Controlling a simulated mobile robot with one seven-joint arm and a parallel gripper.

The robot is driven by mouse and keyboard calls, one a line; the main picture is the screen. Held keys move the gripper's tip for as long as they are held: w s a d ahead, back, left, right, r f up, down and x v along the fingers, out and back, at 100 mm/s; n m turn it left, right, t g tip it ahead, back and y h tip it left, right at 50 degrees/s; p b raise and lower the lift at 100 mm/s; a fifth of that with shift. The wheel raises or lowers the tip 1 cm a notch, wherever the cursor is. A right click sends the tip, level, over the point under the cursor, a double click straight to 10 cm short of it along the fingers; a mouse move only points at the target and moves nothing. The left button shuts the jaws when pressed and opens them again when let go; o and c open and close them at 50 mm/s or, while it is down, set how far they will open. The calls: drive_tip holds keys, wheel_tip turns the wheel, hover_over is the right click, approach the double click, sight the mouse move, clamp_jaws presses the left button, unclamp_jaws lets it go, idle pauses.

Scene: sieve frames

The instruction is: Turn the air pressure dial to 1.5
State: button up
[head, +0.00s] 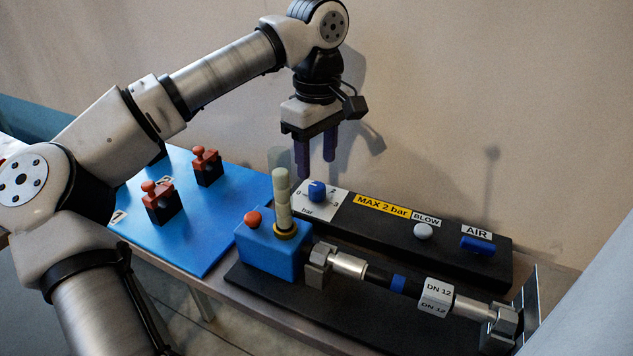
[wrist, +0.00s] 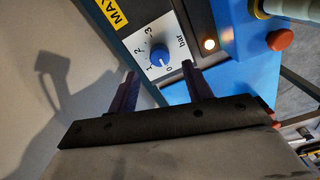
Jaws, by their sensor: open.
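The air pressure dial is a small blue knob (head: 317,190) on a white plate marked 0 to 3 and "bar". It also shows in the wrist view (wrist: 158,55). A small pale mark on the knob seems to lie on the side of the 0, but it is too small to read surely. My gripper (head: 316,168) is open and empty, pointing down above the dial. In the wrist view its two dark fingers (wrist: 159,69) are spread apart, with the knob showing beyond and between their tips. They appear apart from the knob.
The black panel (head: 480,262) also carries a white BLOW button (head: 423,231) and a blue AIR switch (head: 478,244). A blue box (head: 262,250) with a pale upright column (head: 282,197) and red button (head: 253,219) stands close in front of the dial. The wall is behind.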

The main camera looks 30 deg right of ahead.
sight(317, 186)
wheel_tip(317, 186, down, 6)
drive_tip(key=shift+r, duration=0.1)
drive_tip(key=shift+c, duration=0.4)
drive_tip(key=c, duration=0.9)
